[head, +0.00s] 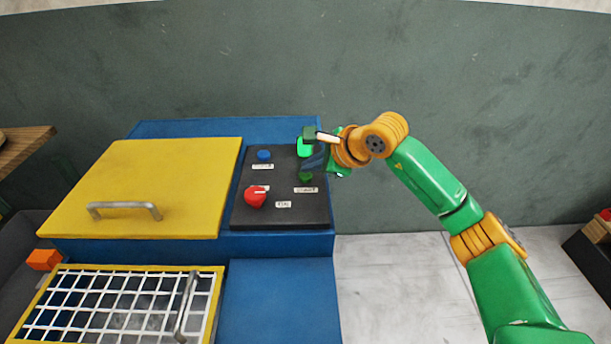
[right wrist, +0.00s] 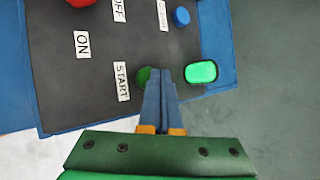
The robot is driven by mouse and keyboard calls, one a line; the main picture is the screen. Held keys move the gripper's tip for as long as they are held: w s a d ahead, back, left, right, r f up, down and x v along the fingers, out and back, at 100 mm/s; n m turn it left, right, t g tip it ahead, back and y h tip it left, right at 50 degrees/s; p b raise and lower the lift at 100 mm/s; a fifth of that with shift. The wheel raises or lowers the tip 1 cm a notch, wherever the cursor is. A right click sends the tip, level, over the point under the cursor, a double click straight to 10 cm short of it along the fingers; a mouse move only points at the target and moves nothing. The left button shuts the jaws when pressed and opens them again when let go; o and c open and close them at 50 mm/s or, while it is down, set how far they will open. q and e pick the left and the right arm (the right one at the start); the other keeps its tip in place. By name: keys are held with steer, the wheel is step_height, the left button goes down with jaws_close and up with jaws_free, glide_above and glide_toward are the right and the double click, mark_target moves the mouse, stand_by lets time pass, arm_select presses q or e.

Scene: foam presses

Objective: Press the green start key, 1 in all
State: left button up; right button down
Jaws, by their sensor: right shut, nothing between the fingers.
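The green start key (head: 305,177) is a small dark-green round button on the dark control panel (head: 285,216), above the START label. In the right wrist view the start key (right wrist: 143,74) is partly hidden by my fingers, beside the START label (right wrist: 122,81). My right gripper (head: 311,166) is shut and empty, its blue fingers pointing down at the panel close to the key. In the right wrist view its fingertips (right wrist: 161,72) overlap the key's edge; I cannot tell whether they touch it. My left gripper is not in view.
A bright green rounded lamp (right wrist: 201,72) sits beside the fingers. The panel also has a blue button (head: 264,155) and a red knob (head: 255,196) near ON and OFF labels. A yellow lid (head: 160,180) with a handle lies left; a white grid guard (head: 110,305) is in front.

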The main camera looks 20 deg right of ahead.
steer(key=shift+f+b, duration=0.5)
stand_by(0.6)
stand_by(0.3)
steer(key=shift+r+p, duration=0.7)
steer(key=shift+r, duration=0.25)
